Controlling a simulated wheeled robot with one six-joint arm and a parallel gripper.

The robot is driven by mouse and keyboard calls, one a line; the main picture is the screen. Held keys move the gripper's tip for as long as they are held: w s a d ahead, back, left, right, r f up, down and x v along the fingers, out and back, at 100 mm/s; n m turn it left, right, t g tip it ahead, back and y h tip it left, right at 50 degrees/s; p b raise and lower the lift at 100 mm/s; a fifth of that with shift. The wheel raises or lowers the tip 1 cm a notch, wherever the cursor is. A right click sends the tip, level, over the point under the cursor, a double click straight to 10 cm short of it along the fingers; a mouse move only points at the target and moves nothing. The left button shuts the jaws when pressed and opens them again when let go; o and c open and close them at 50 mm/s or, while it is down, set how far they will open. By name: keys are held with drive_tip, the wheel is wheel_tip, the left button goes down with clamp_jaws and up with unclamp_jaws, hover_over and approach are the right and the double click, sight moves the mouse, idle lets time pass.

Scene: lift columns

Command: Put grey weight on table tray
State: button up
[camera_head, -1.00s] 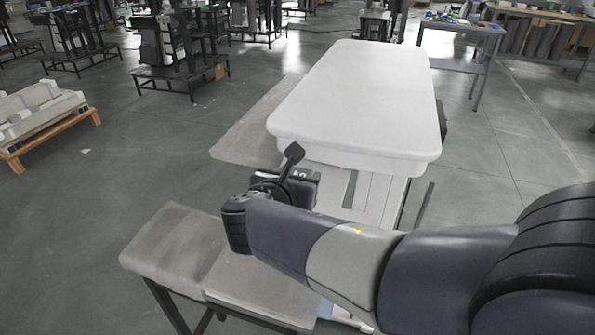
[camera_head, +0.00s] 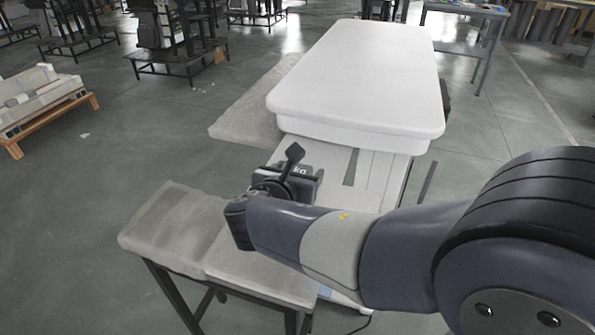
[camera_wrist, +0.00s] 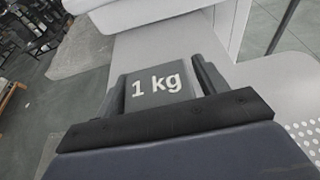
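The grey weight, marked "1 kg" (camera_wrist: 155,88), sits between the two fingers of my gripper (camera_wrist: 160,92) in the wrist view. The fingers are shut on its sides. In the head view my gripper (camera_head: 285,180) holds the weight (camera_head: 303,171), which is partly hidden by the wrist. The white table tray (camera_head: 360,75) is the broad, rounded top beyond my gripper; it looks empty. The weight is on the near side of the tray, apart from it in the picture. In the wrist view the tray's edge (camera_wrist: 120,12) shows at the top.
A grey padded bench (camera_head: 165,230) stands below and left of my gripper. A white panelled base (camera_head: 375,180) is under the tray. A low grey slab (camera_head: 245,125) lies left of the tray. A wooden pallet (camera_head: 45,120) is at far left. Open floor lies between.

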drive_tip(key=shift+o, duration=0.7)
drive_tip(key=shift+r, duration=0.1)
drive_tip(key=shift+r, duration=0.2)
drive_tip(key=p+v, duration=0.2)
drive_tip(key=v, duration=1)
drive_tip(key=shift+p, duration=0.4)
drive_tip(key=shift+f, duration=0.15)
drive_tip(key=b+x, duration=0.2)
drive_tip(key=x, duration=1)
drive_tip(key=shift+f+b, duration=0.1)
drive_tip(key=shift+b, duration=0.3)
